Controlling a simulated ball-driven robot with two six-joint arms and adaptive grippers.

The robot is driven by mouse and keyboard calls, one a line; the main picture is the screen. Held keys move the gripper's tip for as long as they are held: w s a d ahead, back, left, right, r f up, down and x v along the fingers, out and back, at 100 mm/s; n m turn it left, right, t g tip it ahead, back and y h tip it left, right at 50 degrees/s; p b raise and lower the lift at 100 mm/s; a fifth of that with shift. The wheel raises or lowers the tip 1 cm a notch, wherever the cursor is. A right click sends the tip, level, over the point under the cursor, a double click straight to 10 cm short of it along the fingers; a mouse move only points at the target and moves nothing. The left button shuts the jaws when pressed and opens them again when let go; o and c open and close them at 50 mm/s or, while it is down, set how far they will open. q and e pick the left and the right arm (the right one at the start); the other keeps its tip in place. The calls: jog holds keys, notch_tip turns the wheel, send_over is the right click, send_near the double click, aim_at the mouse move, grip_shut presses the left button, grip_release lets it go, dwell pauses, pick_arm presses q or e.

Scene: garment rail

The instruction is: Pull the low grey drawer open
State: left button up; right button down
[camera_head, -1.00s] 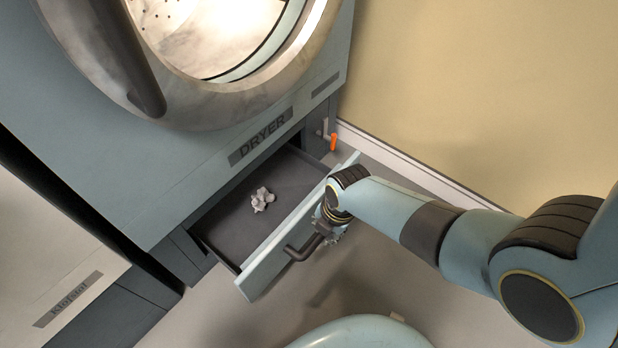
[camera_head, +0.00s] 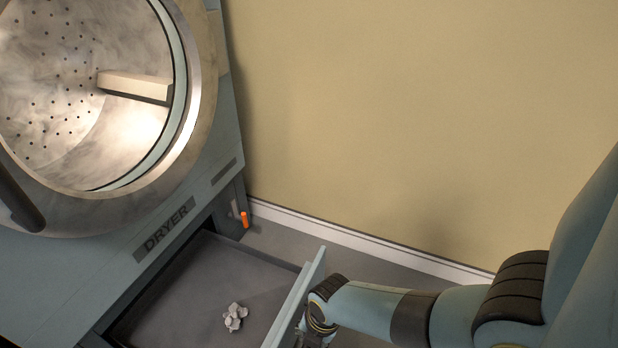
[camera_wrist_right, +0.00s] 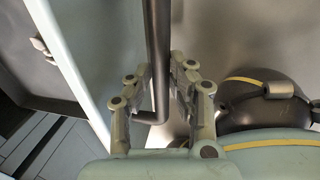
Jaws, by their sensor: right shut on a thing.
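The low grey drawer (camera_head: 190,285) stands open under the dryer in the head view, with a dark inside and a pale blue-grey front panel (camera_head: 293,308). My right gripper (camera_wrist_right: 158,88) is shut on the drawer's dark bar handle (camera_wrist_right: 157,35) in the right wrist view, with its fingers on both sides of the bar. In the head view my right wrist is at the outer side of the front panel, and the fingers and handle are cut off by the lower edge. The front panel's edge (camera_wrist_right: 65,55) also shows in the right wrist view. My left gripper is not in view.
A crumpled pale grey lump (camera_head: 235,317) lies in the drawer. The dryer (camera_head: 165,228), its round drum lit inside, stands above the drawer. A small orange-tipped lever (camera_head: 245,219) is beside the drawer opening. The beige wall (camera_head: 420,120) with its white skirting runs along the right.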

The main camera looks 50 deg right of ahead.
jog(key=shift+s, duration=0.15)
jog(key=c, duration=1.2)
grip_release()
notch_tip(320, 180, up, 12)
jog(key=s, duration=0.2)
jog(key=shift+d, duration=0.4)
jog(key=shift+f, duration=0.15)
